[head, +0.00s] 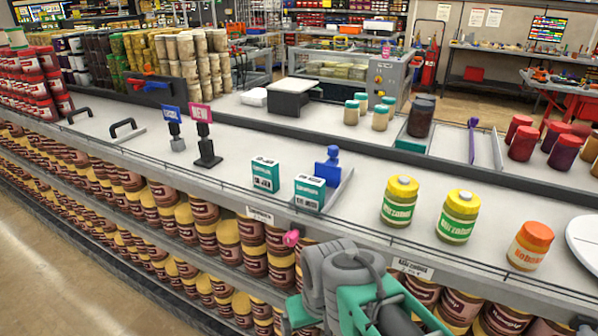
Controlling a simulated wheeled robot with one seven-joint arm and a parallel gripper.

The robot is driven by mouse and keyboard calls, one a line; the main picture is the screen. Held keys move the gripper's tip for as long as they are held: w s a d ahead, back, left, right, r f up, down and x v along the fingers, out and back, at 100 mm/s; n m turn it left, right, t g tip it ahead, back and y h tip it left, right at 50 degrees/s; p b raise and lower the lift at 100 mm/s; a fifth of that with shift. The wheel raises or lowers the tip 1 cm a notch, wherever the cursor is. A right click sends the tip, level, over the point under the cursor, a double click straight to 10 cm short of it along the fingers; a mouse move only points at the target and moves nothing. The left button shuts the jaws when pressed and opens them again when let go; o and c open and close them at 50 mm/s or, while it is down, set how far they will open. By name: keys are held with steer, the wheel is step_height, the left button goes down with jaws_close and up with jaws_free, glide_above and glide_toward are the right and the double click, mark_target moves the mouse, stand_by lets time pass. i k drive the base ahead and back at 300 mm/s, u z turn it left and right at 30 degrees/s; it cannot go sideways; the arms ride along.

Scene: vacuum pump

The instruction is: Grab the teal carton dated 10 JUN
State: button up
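Two teal and white cartons stand upright and apart on the grey shelf top, near its front edge. The left carton (265,174) is a little farther back than the right carton (309,192). The dates are too small to read, so I cannot tell which one says 10 JUN. Grey and teal parts of my arm show at the bottom, below and in front of the cartons. I make out no gripper fingers there, and nothing touches either carton.
A blue figure-like object (328,168) stands close behind the right carton. Two yellow-lidded jars (400,202) and an orange-lidded jar (530,246) stand to the right. A pink NEW sign (201,113) is left. A thin rail (230,190) runs along the front edge.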

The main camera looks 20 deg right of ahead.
mark_target(264, 171)
steer(key=u, duration=1.4)
steer(key=i, duration=0.5)
steer(key=u, duration=0.9)
